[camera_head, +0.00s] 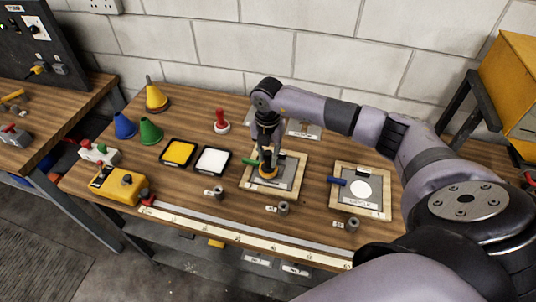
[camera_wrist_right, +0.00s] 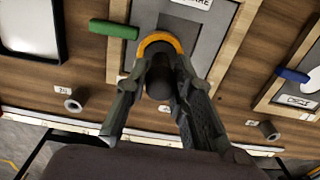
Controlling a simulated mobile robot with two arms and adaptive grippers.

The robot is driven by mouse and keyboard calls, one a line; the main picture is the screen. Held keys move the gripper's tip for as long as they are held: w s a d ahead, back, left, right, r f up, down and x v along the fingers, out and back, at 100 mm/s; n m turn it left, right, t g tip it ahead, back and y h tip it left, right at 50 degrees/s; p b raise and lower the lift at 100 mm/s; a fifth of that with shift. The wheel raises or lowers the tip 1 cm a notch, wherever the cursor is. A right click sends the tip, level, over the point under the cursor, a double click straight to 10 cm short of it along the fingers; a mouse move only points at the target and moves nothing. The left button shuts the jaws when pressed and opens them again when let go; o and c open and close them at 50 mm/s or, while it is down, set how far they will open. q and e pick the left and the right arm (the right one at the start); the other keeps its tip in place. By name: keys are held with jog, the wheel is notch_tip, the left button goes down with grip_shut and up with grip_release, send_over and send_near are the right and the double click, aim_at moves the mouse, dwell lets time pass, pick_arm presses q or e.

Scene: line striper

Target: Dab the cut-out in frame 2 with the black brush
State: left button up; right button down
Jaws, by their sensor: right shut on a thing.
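My right gripper (camera_head: 267,152) is shut on the black brush (camera_wrist_right: 158,82), which has an orange-yellow collar (camera_wrist_right: 160,42). It holds the brush over the middle wooden frame (camera_head: 246,186). A grey stencil plate (camera_head: 287,172) with a label lies in this frame, and a green handle (camera_wrist_right: 115,30) sticks out at its left. The gripper and brush hide the cut-out, and I cannot tell whether the brush touches it. A second frame (camera_head: 334,206) at the right has a blue handle (camera_head: 337,181) and a white round cut-out (camera_head: 360,190). My left gripper is out of view.
A yellow paint tray (camera_head: 178,152) and a white paint tray (camera_head: 212,160) lie left of the middle frame. A red-handled tool (camera_head: 221,120) stands behind them. Blue, green and yellow cones (camera_head: 156,98) stand at the back left. Metal pegs (camera_head: 283,208) line the front.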

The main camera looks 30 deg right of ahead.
jog(key=shift+f+b, duration=0.35)
jog(key=shift+f, duration=0.15)
jog(key=shift+r, duration=0.15)
dwell(0.4)
jog(key=shift+r+p, duration=1.55)
jog(key=shift+r, duration=0.65)
